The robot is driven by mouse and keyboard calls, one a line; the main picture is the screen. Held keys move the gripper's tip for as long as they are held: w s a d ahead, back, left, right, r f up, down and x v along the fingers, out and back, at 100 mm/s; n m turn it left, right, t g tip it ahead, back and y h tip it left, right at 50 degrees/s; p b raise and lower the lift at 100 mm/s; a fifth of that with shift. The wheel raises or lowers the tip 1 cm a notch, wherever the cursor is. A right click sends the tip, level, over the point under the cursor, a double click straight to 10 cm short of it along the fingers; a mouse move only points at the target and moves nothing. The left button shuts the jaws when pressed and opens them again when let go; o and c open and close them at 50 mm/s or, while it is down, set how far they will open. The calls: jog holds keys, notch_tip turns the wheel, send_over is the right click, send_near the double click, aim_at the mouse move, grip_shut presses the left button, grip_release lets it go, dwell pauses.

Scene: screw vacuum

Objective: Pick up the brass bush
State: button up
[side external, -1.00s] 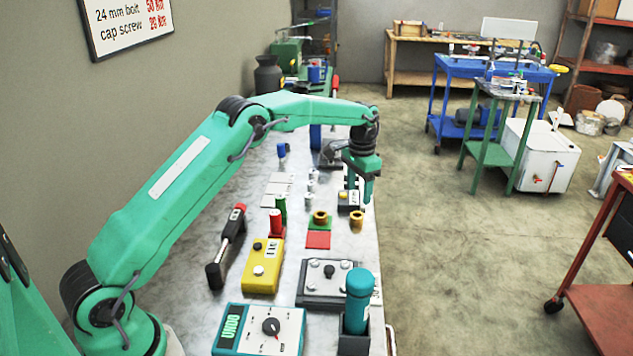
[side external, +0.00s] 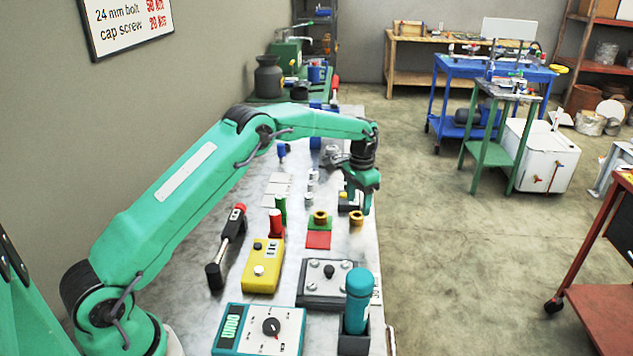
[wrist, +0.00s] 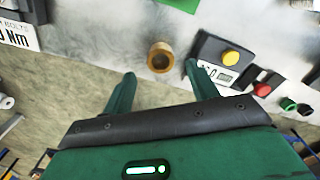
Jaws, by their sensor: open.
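One brass bush (side external: 357,220) stands on the metal bench near its right edge. It is partly hidden by my gripper (side external: 361,208) in the side view. In the wrist view the bush (wrist: 160,56) is a brass ring with a dark hole. It lies just beyond and between my open, empty fingertips (wrist: 160,78), apart from both. A second brass ring (side external: 320,217) sits on a green square left of the first in the side view.
A small box with a yellow button (wrist: 231,57) stands right of the bush in the wrist view. A red square (side external: 318,240), a yellow control box (side external: 263,266) and a grey plate with knobs (side external: 325,283) lie nearer the camera. The floor drops away beyond the bench's right edge.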

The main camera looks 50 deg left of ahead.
aim_at(357, 212)
jog(key=shift+f, duration=2.35)
jog(key=shift+c, duration=0.2)
jog(key=c, duration=1.1)
jog(key=shift+r, duration=0.1)
jog(key=shift+c, duration=0.2)
jog(key=shift+r, duration=0.8)
jog(key=r, duration=0.3)
jog(key=shift+s+d, duration=0.15)
jog(key=shift+d, duration=0.2)
jog(key=s+d+r, duration=0.4)
jog(key=d+r, duration=0.2)
jog(key=d, duration=0.3)
jog(key=shift+s+d+r, duration=0.15)
jog(key=shift+s+d, duration=0.2)
jog(key=shift+d, duration=0.05)
